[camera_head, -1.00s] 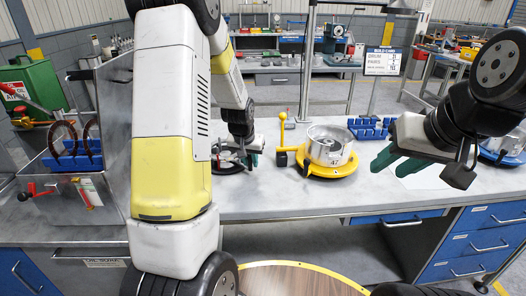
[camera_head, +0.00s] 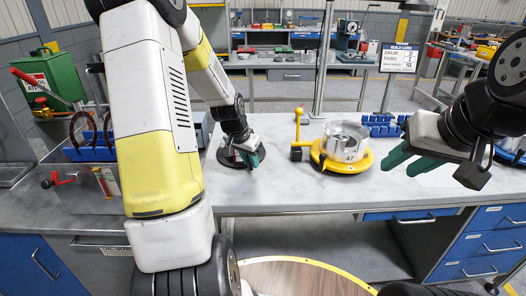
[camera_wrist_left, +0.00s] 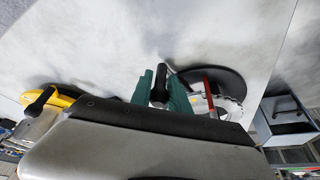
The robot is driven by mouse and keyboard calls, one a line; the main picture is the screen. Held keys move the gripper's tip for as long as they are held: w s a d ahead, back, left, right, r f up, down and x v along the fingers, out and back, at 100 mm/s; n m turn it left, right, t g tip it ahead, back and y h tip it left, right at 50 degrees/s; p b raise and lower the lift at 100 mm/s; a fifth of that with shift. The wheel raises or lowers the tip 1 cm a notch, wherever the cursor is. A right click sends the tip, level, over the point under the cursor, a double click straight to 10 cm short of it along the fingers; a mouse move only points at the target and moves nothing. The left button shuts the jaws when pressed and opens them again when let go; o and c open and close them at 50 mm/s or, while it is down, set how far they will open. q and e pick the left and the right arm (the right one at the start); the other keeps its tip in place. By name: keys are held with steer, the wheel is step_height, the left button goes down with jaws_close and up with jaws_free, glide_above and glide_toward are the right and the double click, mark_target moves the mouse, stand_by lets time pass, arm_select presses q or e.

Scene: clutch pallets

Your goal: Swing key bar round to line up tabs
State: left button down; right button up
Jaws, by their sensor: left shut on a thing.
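My left gripper (camera_head: 252,160) is over the right front part of a dark round plate (camera_head: 226,157) on the bench. In the left wrist view its green fingers (camera_wrist_left: 160,90) are shut on a black upright knob (camera_wrist_left: 159,75). The dark plate (camera_wrist_left: 230,82) lies just right of the fingers there, with a pale metal part and a red bar (camera_wrist_left: 208,95) on it. The key bar and tabs cannot be made out clearly; the gripper hides part of the plate. My right gripper (camera_head: 408,160) hangs above the bench at the right, with its green fingers apart and empty.
A metal drum (camera_head: 345,142) sits on a yellow round base (camera_head: 350,163), with a yellow post and dark block (camera_head: 297,150) beside it. Blue racks (camera_head: 380,127) stand behind. A build card sign (camera_head: 399,57) is at the back.

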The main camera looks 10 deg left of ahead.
arm_select(q)
steer(key=shift+s+a, duration=0.2)
steer(key=shift+a, duration=0.4)
steer(key=c, duration=1.3)
jaws_free()
steer(key=v, duration=0.7)
steer(key=shift+s+r, duration=0.2)
steer(key=shift+r, duration=0.15)
